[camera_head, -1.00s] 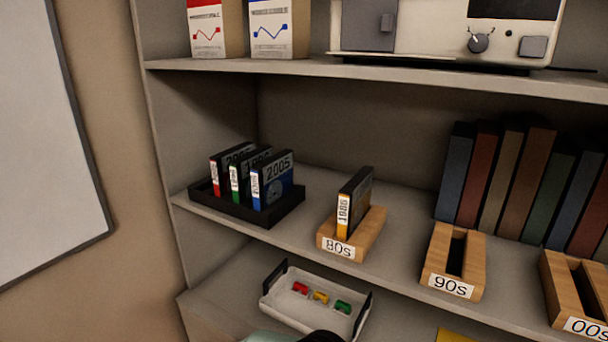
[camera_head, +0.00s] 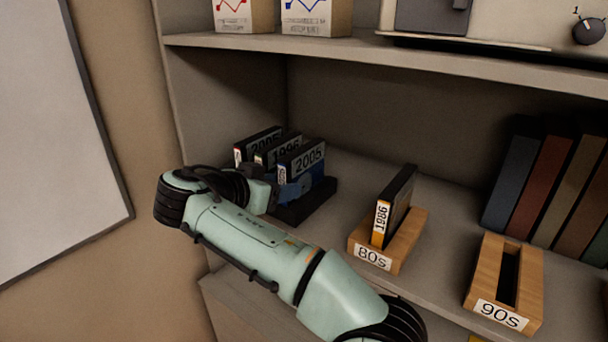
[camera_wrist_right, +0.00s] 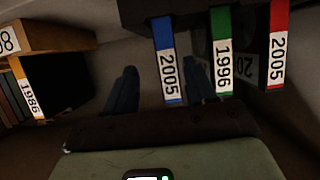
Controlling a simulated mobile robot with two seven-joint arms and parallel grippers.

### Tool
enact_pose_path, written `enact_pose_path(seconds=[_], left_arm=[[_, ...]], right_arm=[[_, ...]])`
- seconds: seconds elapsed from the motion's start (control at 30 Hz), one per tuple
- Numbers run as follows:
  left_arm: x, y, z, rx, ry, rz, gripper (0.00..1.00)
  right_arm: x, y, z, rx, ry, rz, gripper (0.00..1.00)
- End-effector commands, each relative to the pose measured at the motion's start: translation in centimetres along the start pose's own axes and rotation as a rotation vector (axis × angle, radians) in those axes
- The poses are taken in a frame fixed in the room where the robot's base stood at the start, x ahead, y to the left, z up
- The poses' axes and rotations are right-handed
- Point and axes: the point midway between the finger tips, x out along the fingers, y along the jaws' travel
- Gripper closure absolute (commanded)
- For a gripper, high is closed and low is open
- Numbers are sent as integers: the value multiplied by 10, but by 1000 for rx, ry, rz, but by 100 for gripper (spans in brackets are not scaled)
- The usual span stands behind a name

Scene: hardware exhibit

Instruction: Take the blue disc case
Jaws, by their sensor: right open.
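The blue disc case (camera_head: 309,160), labelled 2005, stands upright in the black tray (camera_head: 318,203) on the middle shelf, at the near right end of its row. In the right wrist view the blue case (camera_wrist_right: 168,75) shows its spine between my right gripper's two fingers. My right gripper (camera_wrist_right: 162,90) is open and empty. In the head view my right gripper (camera_head: 284,190) is at the tray, partly covering the blue case's lower part. I cannot tell whether the fingers touch it. My left gripper is not in view.
A green 1996 case (camera_wrist_right: 222,60) and a red 2005 case (camera_wrist_right: 277,50) stand close beside the blue one. A wooden 80s holder (camera_head: 408,245) holds a yellow 1986 case (camera_head: 392,208). An empty 90s holder (camera_head: 482,270) is further right. The shelf above (camera_head: 400,55) overhangs.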

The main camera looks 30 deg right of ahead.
Motion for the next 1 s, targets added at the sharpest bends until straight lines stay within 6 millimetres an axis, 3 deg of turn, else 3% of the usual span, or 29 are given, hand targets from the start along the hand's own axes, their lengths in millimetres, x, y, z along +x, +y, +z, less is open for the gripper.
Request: enact_pose_path(seconds=[0.27, 0.6, 0.87, 1.0], left_arm=[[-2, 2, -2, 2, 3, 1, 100], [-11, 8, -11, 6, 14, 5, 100], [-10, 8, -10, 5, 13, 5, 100], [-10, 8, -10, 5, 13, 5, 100]], right_arm=[[23, -2, -1, -2, -1, 0, 45], [67, -8, 0, -1, -1, -1, 45], [69, -8, 2, -2, -2, -3, 45], [69, -8, 2, -2, -1, -2, 90]])
